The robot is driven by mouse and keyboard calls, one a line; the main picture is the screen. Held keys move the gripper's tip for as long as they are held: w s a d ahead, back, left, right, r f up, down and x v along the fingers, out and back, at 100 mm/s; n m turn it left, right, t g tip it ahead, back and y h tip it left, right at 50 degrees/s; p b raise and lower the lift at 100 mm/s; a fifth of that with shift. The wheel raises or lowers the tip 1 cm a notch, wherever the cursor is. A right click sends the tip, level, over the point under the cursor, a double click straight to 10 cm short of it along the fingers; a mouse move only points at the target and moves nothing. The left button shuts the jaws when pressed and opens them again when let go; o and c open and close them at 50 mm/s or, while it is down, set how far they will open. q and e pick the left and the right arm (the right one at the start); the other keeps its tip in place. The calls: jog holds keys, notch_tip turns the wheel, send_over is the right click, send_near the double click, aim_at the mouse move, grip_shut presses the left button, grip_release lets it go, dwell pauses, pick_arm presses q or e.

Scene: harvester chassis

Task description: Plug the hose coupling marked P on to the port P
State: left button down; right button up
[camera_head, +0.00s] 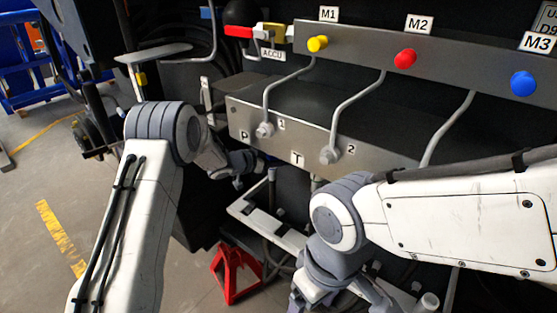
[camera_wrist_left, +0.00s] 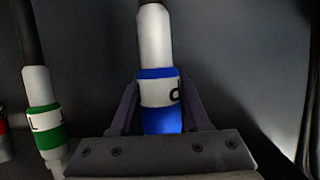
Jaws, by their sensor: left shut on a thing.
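My left gripper (camera_wrist_left: 160,102) is shut on a hose coupling (camera_wrist_left: 159,88) with a white body and blue bands. A dark, partly visible letter on its white band looks like an upside-down P. In the head view the left gripper (camera_head: 246,166) is small, dark and partly hidden, near the lower edge of the grey manifold block (camera_head: 300,140). The P label (camera_head: 244,135) is at the left of that block's front face. I cannot make out port P itself or whether the coupling touches it. My right gripper (camera_head: 345,292) is low in the head view; its fingers are unclear.
A green-banded coupling (camera_wrist_left: 44,122) hangs left of the held one, with a red one (camera_wrist_left: 3,135) at the edge. A T label (camera_head: 297,158) is right of P. A white bracket (camera_head: 265,222) and red stand (camera_head: 236,275) are below the block.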

pick_arm(q)
jog(key=shift+p, duration=0.7)
dwell(1.6)
jog(key=shift+r+p, duration=1.8)
jog(key=shift+r, duration=0.1)
jog(key=shift+c, duration=1.5)
grip_release()
jog(key=shift+w, duration=0.1)
jog(key=shift+f, duration=0.1)
